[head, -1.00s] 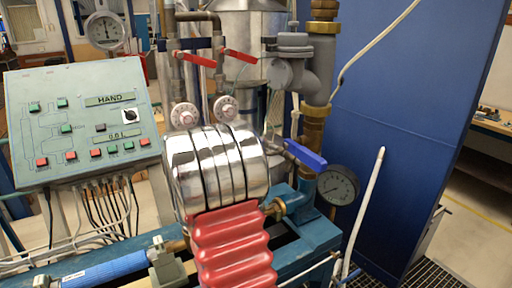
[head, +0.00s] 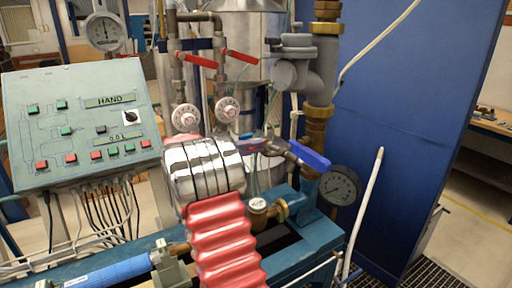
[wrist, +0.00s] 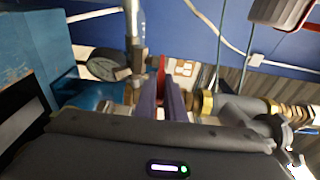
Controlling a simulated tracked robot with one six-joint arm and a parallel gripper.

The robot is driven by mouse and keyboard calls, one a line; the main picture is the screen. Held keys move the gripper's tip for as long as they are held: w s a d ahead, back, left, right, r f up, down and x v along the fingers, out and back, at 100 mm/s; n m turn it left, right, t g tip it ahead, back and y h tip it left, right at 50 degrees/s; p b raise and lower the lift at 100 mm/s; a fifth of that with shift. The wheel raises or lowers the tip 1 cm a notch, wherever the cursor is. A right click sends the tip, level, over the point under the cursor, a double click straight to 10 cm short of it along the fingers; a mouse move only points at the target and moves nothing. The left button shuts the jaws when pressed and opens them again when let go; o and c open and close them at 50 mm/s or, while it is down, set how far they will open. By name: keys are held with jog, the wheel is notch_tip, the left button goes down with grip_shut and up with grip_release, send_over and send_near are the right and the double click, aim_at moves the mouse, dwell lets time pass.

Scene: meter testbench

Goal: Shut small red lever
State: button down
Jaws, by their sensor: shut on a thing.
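The small red lever shows in the wrist view as a narrow upright red piece (wrist: 161,66) between the far ends of the two purple-grey fingers. My gripper (wrist: 160,95) is shut on it. In the head view the fingers of my gripper (head: 268,147) show just past the chrome part of my arm, at the pipe left of the blue lever. My arm and fingers hide most of the small red lever there. How far it is turned cannot be told.
A blue lever (head: 308,154) and a dark round gauge (head: 339,186) are right of my gripper. Two larger red levers (head: 196,60) (head: 240,56) sit on pipes above two white dials. A green control panel (head: 80,125) stands at left, a blue wall (head: 410,130) at right.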

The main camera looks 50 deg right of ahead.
jog(key=shift+s+d+f, duration=0.15)
jog(key=shift+s+f, duration=0.05)
jog(key=shift+f, duration=0.15)
jog(key=c, duration=2.1)
grip_release()
jog(key=shift+w+r, duration=0.1)
jog(key=shift+r, duration=0.15)
jog(key=v, duration=0.7)
jog(key=shift+w+a, duration=0.15)
jog(key=shift+a, duration=0.05)
jog(key=shift+c, duration=0.6)
